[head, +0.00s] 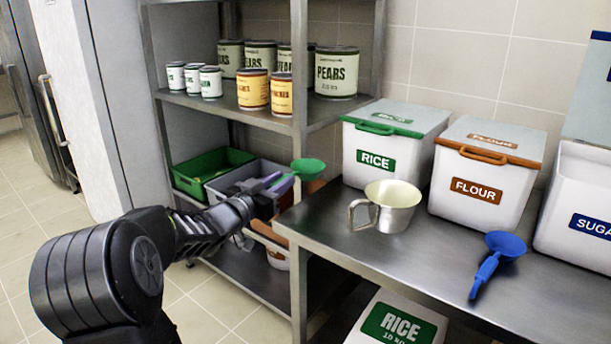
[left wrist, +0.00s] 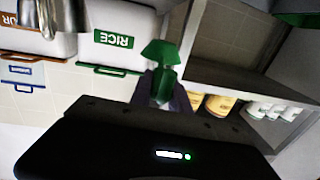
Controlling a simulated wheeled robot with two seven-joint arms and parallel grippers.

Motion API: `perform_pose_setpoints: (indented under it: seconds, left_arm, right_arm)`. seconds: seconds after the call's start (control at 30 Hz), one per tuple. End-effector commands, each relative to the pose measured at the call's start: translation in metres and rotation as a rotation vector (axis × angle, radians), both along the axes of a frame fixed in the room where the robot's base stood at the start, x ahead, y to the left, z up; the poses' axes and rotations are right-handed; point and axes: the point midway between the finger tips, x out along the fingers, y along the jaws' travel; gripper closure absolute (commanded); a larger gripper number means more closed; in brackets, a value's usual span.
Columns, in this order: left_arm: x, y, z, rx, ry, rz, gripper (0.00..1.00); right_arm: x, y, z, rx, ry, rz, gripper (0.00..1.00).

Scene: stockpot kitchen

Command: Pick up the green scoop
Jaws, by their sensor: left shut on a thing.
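The green scoop (head: 308,167) is held in the air beside the shelf rack's upright, left of the steel counter. My left gripper (head: 284,184) is shut on it, with the scoop's bowl sticking out past the fingers. In the left wrist view the scoop (left wrist: 160,54) stands out between the fingertips of my left gripper (left wrist: 162,88). My right gripper is in neither view.
Cans fill part of the upper shelf (head: 205,106). A green crate (head: 200,168) and a grey crate (head: 232,178) sit lower, behind my left arm.

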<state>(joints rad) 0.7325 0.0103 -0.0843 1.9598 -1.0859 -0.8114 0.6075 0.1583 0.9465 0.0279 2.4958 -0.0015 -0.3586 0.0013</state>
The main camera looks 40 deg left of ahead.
Motion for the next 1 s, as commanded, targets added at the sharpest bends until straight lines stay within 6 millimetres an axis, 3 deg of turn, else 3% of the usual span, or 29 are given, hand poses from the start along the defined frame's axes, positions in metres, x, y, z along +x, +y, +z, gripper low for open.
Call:
perform_pose_setpoints:
  seconds: [0.2, 0.43, 0.63, 1.0]
  left_arm:
    - [-0.041, 0.032, 0.002, 0.001, 0.001, 0.002, 1.00]
    - [-0.070, 0.056, 0.001, 0.000, 0.000, 0.001, 1.00]
    - [-0.081, 0.063, 0.000, 0.000, 0.000, 0.000, 1.00]
    - [-0.081, 0.064, 0.000, 0.000, 0.000, -0.001, 1.00]
  right_arm:
    - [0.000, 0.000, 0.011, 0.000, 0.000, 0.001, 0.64]
    - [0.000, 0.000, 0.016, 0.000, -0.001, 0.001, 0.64]
    - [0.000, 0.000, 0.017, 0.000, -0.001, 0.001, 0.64]
    - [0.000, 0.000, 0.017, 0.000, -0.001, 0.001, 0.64]
